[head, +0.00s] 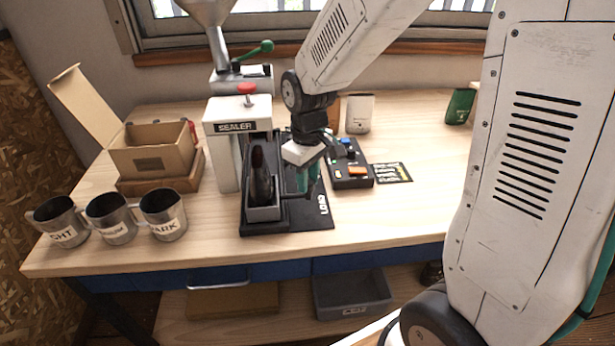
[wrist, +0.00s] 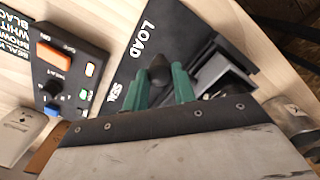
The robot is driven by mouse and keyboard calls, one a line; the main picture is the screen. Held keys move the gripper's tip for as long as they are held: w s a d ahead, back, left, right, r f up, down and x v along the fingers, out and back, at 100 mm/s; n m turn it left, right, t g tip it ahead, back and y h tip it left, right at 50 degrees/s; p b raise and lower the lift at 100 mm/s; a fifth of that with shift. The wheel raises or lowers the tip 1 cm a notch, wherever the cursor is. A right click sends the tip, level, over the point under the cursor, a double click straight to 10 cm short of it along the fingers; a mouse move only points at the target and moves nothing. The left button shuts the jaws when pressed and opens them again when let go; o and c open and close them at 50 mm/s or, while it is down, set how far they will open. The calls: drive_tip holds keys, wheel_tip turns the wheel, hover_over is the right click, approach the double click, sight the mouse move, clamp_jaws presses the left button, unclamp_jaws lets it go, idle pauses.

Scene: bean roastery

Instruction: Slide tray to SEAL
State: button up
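The tray (head: 263,213) is a grey open box on a black base plate (head: 290,223) in front of the white sealer (head: 238,115). A dark bag (head: 260,180) stands in it. LOAD (head: 321,205) is printed near the plate's front right. The wrist view shows LOAD (wrist: 148,38) and SEAL (wrist: 114,97) along one plate edge. The tray's dark handle knob (wrist: 158,70) lies between the green fingers of my gripper (wrist: 160,85), level with the stretch between the labels. In the head view my gripper (head: 307,177) is right of the tray.
A control box (head: 350,172) with buttons stands close right of the plate, with a small card (head: 393,172) beside it. Several labelled mugs (head: 112,219) and an open carton (head: 150,150) stand at left. The front right tabletop is clear.

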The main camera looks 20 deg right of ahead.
drive_tip(key=w+d, duration=0.1)
drive_tip(key=w, duration=0.3)
drive_tip(key=w+d, duration=0.1)
drive_tip(key=w, duration=0.3)
drive_tip(key=w+d, duration=0.2)
drive_tip(key=w, duration=0.2)
drive_tip(key=shift+w, duration=0.25)
clamp_jaws()
drive_tip(key=o, duration=1)
unclamp_jaws()
wheel_tip(320, 180, up, 8)
drive_tip(key=shift+f, duration=0.1)
